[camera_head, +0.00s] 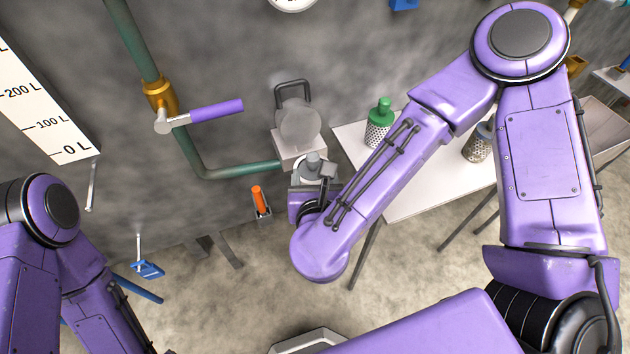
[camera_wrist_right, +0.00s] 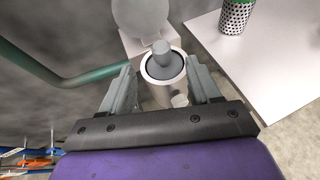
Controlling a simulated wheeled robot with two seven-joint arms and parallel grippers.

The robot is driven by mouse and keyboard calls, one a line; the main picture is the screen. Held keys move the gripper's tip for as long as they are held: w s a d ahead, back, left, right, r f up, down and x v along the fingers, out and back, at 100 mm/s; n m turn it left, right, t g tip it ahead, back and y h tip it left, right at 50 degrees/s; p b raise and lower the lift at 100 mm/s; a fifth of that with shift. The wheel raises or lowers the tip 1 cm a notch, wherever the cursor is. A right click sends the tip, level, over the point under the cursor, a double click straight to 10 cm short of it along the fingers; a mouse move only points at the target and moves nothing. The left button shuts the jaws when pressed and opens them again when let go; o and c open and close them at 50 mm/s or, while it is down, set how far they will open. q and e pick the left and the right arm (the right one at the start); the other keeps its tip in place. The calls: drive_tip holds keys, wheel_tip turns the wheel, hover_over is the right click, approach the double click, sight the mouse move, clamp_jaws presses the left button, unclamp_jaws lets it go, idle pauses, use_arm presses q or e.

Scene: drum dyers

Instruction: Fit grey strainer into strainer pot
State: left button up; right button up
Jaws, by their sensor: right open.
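The grey strainer shows as a grey knob (camera_head: 313,163) at the mouth of a pale round pot (camera_head: 301,176) below the pipe's end. In the right wrist view the knob (camera_wrist_right: 162,57) stands inside the rim of the pot (camera_wrist_right: 150,86), roughly upright; its perforated body is hidden. My right gripper (camera_wrist_right: 163,85) is open, with one finger on each side of the pot in that view. I cannot tell whether the fingers touch anything. In the head view my right arm partly covers the pot. My left gripper is out of view.
A round grey lid (camera_head: 299,122) stands raised behind the pot. A green-topped strainer (camera_head: 378,122) and another perforated strainer (camera_head: 478,146), its top partly hidden, stand on the white table (camera_head: 410,205). A green pipe (camera_head: 235,171) runs left of the pot. An orange-handled tool (camera_head: 259,199) hangs nearby.

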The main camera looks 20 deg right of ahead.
drive_tip(key=s+d+f+n+g+y, duration=0.1)
drive_tip(key=s+d+f+n+g, duration=0.15)
drive_tip(key=f+n, duration=0.55)
drive_tip(key=s+d+f+n+g, duration=0.1)
drive_tip(key=s+d+f+n, duration=0.1)
drive_tip(key=s+f+n, duration=0.4)
drive_tip(key=s+d+f+n+g, duration=0.6)
drive_tip(key=s+d+f+n, duration=0.5)
drive_tip(key=n, duration=0.7)
wheel_tip(320, 180, down, 3)
drive_tip(key=shift+s+d+r+n+h, duration=0.1)
drive_tip(key=shift+s+d+n+h, duration=0.2)
drive_tip(key=shift+d, duration=0.8)
drive_tip(key=shift+w, duration=0.1)
